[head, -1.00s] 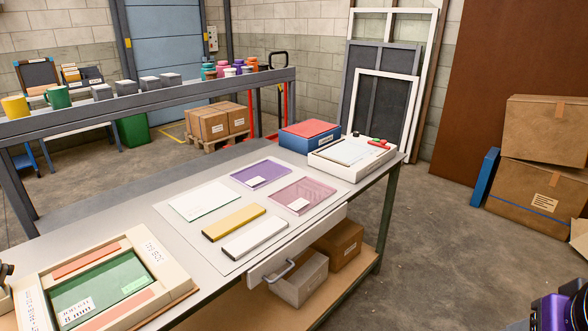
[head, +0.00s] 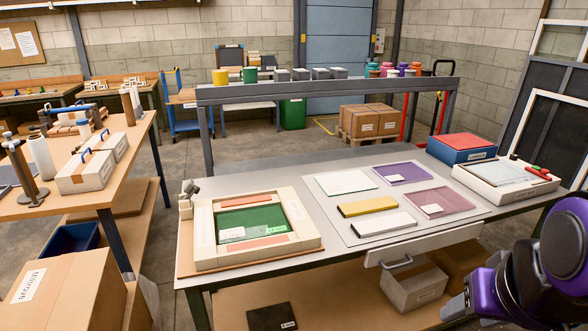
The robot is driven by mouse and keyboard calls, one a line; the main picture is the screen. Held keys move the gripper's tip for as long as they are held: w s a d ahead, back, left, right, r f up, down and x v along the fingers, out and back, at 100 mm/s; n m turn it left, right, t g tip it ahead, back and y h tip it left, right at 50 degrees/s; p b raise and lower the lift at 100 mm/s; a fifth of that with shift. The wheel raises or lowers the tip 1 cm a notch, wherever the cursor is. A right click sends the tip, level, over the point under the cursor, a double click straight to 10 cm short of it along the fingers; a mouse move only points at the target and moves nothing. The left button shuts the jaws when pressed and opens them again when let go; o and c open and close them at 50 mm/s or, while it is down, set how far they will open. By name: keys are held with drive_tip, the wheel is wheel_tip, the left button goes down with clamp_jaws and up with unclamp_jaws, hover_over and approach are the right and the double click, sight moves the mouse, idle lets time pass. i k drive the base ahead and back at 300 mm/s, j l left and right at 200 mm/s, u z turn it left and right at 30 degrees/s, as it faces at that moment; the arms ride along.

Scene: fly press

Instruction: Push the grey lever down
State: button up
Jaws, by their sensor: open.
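No grey lever can be made out with certainty. A small fitting with a grey upper part (head: 190,188) stands at the left end of the near table in the head view. It is too small to tell whether it is a lever. Part of my purple and black arm shows at the lower right. The fingers of my gripper are not seen.
The near table (head: 330,222) holds a cream frame with a green panel (head: 255,220), several flat sheets and bars, and a blue-red box (head: 462,148). A wooden bench (head: 30,205) stands left. A cardboard box (head: 70,290) is at the lower left.

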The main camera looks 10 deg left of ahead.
sight(190, 189)
drive_tip(key=u, duration=1.5)
